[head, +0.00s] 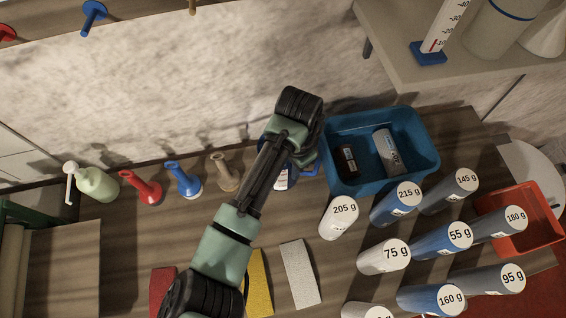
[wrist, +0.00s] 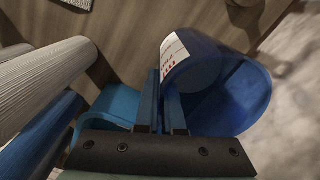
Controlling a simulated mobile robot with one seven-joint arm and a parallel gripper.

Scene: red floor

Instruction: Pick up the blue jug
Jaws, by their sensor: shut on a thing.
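The blue jug (head: 281,182) stands at the back of the wooden bench in the head view, mostly hidden behind my arm. In the wrist view the jug (wrist: 245,95) is large, with its wide blue opening to the right and a white label with red marks on its side. My gripper (wrist: 165,100) is shut on the jug, its two fingers close together beside the jug's body. I cannot tell exactly which part lies between the fingers. In the head view the fingertips are hidden by the wrist.
A blue bin (head: 430,150) holding two small items stands close to the right of the jug. Several weight-labelled cylinders (head: 395,205) and a red bin (head: 545,235) are farther right. A spray bottle (head: 98,184) and red, blue and tan funnel-like objects (head: 185,183) stand left.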

